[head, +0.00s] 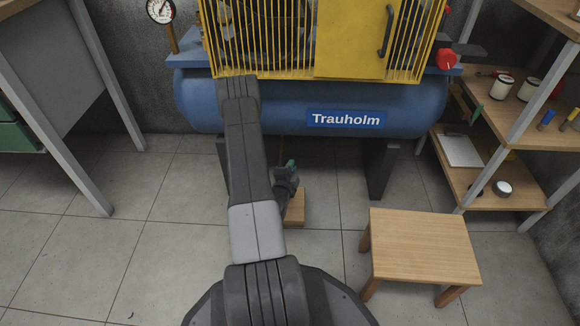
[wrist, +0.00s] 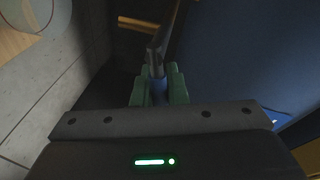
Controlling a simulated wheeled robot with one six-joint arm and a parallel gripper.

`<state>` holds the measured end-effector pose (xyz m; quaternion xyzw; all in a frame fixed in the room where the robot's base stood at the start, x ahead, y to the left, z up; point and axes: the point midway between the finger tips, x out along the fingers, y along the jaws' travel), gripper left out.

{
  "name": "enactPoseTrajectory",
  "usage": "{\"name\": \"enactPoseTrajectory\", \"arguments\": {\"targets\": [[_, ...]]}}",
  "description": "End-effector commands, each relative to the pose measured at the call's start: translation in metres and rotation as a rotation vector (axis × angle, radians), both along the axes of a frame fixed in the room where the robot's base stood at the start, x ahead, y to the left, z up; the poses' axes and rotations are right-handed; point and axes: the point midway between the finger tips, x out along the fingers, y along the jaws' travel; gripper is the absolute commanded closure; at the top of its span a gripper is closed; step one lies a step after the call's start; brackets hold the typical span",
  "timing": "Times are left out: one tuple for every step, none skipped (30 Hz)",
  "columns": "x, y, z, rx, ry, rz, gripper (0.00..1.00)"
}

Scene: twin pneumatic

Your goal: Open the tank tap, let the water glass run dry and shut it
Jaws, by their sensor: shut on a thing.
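The blue tank (head: 230,100), labelled Trauholm, stands on dark legs at the back. My gripper (head: 291,164) is low under the tank, partly hidden by my arm. In the wrist view its green fingers (wrist: 158,88) are shut on a narrow blue piece that looks like the tap handle (wrist: 158,92). A dark metal fitting (wrist: 157,50) runs up from it. The tap is not seen clearly in the head view, so I cannot tell how far it is turned. A clear curved rim (wrist: 62,22) shows at the wrist view's top left; I cannot tell whether it is the water glass, nor any water level.
A wooden block (head: 295,208) is on the floor beside my gripper. A wooden stool (head: 425,245) stands at front right, and shelves (head: 480,165) at the right. A pressure gauge (head: 160,11) and yellow guard (head: 350,40) are above the tank. The left floor is clear.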

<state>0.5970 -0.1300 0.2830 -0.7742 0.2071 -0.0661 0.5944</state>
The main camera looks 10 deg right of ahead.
Motion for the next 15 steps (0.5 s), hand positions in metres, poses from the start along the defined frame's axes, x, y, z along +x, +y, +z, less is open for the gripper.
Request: {"name": "enactPoseTrajectory", "arguments": {"targets": [[-0.0011, -0.0007, -0.0025, 0.035, -0.004, -0.001, 1.0], [-0.0012, -0.0007, -0.0034, 0.056, -0.008, -0.001, 1.0], [-0.0014, -0.001, -0.0047, 0.083, -0.013, -0.001, 1.0], [-0.0014, -0.0009, -0.0055, 0.102, -0.017, -0.001, 1.0], [-0.0014, -0.0009, -0.0062, 0.12, -0.02, -0.001, 1.0], [-0.0012, -0.0008, -0.0071, 0.142, -0.025, 0.0, 1.0], [-0.0012, -0.0007, -0.0078, 0.157, -0.029, 0.0, 1.0], [-0.0012, -0.0007, -0.0083, 0.172, -0.033, 0.0, 1.0], [-0.0013, -0.0007, -0.009, 0.189, -0.036, 0.0, 1.0], [-0.0013, -0.0007, -0.0096, 0.202, -0.039, -0.001, 1.0], [-0.0013, -0.0007, -0.0101, 0.213, -0.041, -0.001, 1.0], [-0.0013, -0.0005, -0.0106, 0.225, -0.043, -0.001, 1.0], [-0.0012, -0.0005, -0.011, 0.234, -0.045, 0.0, 1.0], [-0.0011, -0.0005, -0.0113, 0.241, -0.047, 0.0, 1.0], [-0.0011, -0.0004, -0.0117, 0.249, -0.048, 0.001, 1.0]]}}
